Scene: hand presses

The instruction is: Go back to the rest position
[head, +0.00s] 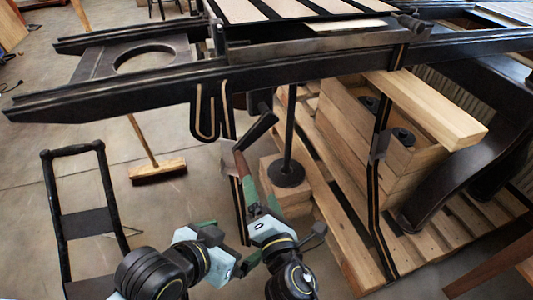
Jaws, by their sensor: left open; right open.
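My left gripper (238,264) is the lower one, at the bottom of the head view, left of centre. Its fingers are small and partly hidden among the arm parts; it is open, with nothing seen in it. My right gripper (262,207) is just above it, near a long green and reddish bar (246,172). I cannot tell whether it touches this bar. It is open and I see nothing held. Both grippers are below the black press frame (130,93) and close to each other.
A wooden pallet (335,235) with wooden boxes (385,150) and a black round-based post (287,175) stands right of the grippers. A black hand cart (106,185) stands left. A broom (157,170) stands behind. Bare floor lies between cart and grippers.

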